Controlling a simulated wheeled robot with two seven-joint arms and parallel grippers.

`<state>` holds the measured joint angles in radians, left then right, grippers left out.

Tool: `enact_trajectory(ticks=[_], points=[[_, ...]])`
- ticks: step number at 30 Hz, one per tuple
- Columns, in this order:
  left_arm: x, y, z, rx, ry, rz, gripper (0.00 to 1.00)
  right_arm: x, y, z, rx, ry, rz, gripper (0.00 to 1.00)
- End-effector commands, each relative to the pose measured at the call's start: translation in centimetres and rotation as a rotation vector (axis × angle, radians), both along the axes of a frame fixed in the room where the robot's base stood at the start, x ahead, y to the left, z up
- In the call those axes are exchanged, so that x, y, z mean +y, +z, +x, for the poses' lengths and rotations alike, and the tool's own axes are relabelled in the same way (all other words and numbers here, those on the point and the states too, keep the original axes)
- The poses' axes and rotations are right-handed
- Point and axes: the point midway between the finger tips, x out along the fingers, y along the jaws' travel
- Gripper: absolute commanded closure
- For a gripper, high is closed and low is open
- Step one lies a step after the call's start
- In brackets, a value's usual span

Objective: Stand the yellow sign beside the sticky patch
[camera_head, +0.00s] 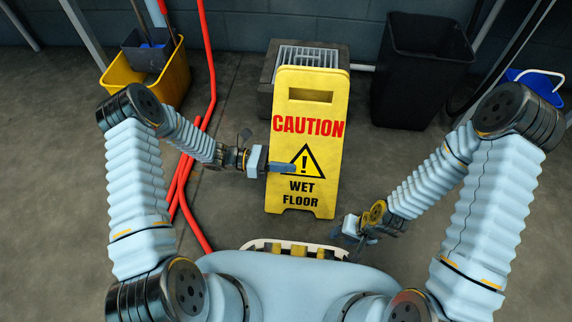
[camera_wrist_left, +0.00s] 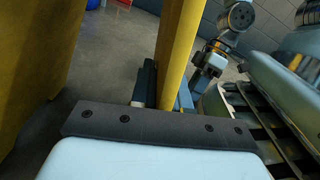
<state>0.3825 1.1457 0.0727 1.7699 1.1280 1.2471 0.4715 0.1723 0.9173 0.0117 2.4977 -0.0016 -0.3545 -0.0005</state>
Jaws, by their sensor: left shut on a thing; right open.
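The yellow wet-floor sign (camera_head: 310,139) is upright in the middle of the head view, its printed face toward me. My left gripper (camera_head: 281,168) is shut on the sign at its left side, one finger across the front face. In the left wrist view, a yellow edge of the sign (camera_wrist_left: 179,50) stands between the left fingers (camera_wrist_left: 165,92), and another yellow panel fills the left side. Whether its feet touch the floor is unclear. My right gripper (camera_head: 352,232) is open and empty, low and right of the sign. I cannot make out a sticky patch in either view.
A grey floor drain box with a grate (camera_head: 311,56) is behind the sign. A black bin (camera_head: 421,75) stands back right, a blue bucket (camera_head: 538,87) beyond it. A yellow mop bucket (camera_head: 172,76) stands back left. A red hose (camera_head: 211,80) runs along the floor left of the sign.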

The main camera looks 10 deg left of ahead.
Motion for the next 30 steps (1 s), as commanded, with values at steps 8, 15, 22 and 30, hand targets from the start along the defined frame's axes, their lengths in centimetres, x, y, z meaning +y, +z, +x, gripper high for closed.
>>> enact_trajectory(ticks=[8,15,22,30], points=[[0.0,0.1,0.1,-0.005,-0.001,-0.004,1.00,0.0,0.0,0.0,-0.001,0.000,0.000,0.57],[0.0,-0.3,0.0,-0.002,0.000,-0.001,0.65,0.0,-0.2,0.0,-0.001,0.000,0.000,0.57],[0.0,-0.3,0.0,-0.002,0.000,-0.001,0.59,0.0,-0.2,0.0,-0.001,0.000,0.000,0.57],[1.8,0.1,0.1,-0.002,0.002,-0.001,0.59,0.0,0.3,0.0,0.000,0.000,0.000,0.57]])
